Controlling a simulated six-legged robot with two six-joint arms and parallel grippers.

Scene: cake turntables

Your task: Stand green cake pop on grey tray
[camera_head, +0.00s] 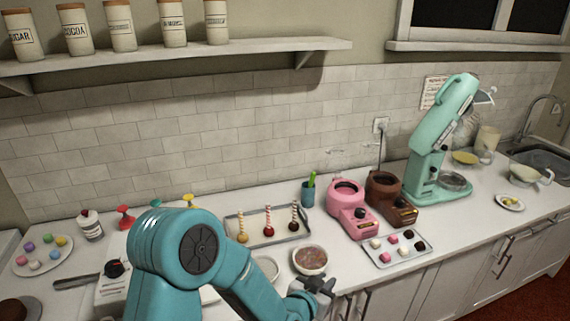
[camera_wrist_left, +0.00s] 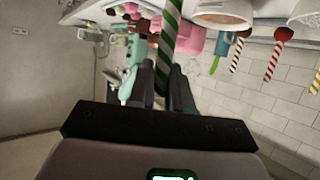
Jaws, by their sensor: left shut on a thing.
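My left gripper (camera_head: 318,286) is low in the middle of the head view, in front of the bowl of sprinkles. In the left wrist view its fingers (camera_wrist_left: 160,85) are shut on a green-and-white striped stick (camera_wrist_left: 171,38), taken as the green cake pop's. The pop's head cannot be made out, and the pop is not clear in the head view. The grey tray (camera_head: 281,222) lies behind the bowl against the wall side. Three cake pops stand on it: one with a yellowish head (camera_head: 242,238), one red (camera_head: 268,231), one dark (camera_head: 293,226). My right gripper is not in view.
The bowl of sprinkles (camera_head: 310,260) stands between my gripper and the grey tray. A pink melter (camera_head: 350,212), a brown melter (camera_head: 388,200) and a tray of coloured sweets (camera_head: 371,258) are to the right. A teal cup (camera_head: 307,195) stands behind the tray's right end.

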